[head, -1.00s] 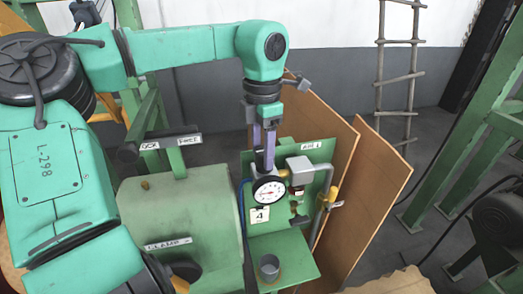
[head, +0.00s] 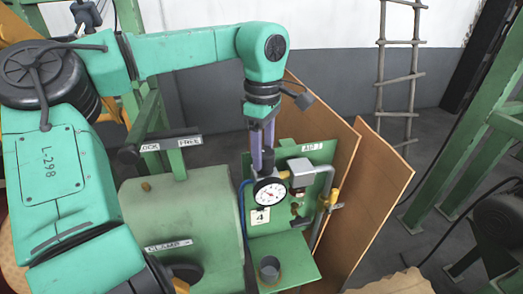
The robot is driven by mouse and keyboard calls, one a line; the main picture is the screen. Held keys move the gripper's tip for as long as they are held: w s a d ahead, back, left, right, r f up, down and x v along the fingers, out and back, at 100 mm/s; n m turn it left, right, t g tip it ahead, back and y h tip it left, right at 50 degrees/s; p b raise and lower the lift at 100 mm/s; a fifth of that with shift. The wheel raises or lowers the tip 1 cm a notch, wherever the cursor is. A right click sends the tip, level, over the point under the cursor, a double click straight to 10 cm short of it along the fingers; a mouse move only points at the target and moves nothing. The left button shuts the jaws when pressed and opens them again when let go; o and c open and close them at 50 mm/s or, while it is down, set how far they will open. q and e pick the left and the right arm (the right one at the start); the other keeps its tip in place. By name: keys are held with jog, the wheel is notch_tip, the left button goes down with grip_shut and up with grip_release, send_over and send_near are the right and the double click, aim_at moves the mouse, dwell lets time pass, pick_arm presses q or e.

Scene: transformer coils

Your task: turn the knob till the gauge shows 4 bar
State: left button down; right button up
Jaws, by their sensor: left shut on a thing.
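The round white gauge (head: 269,192) with a black rim sits on the green panel (head: 320,153) in the head view. Its needle is too small to read surely. A card marked 4 (head: 260,216) is just below it. My right gripper is not in view.
A grey box with a pipe (head: 301,172) and a yellow-handled valve (head: 333,197) are right of the gauge. A grey cup (head: 269,268) stands on the green shelf (head: 297,262) below. Brown boards (head: 372,190) stand to the right. A green housing (head: 185,215) is to the left.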

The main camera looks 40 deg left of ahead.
pick_arm(q)
jog(key=m, duration=0.4)
jog(key=shift+f, duration=0.15)
jog(key=shift+d+m, duration=0.1)
jog(key=shift+m, duration=1.7)
jog(key=shift+c, duration=1.3)
grip_release()
jog(key=shift+d, duration=0.15)
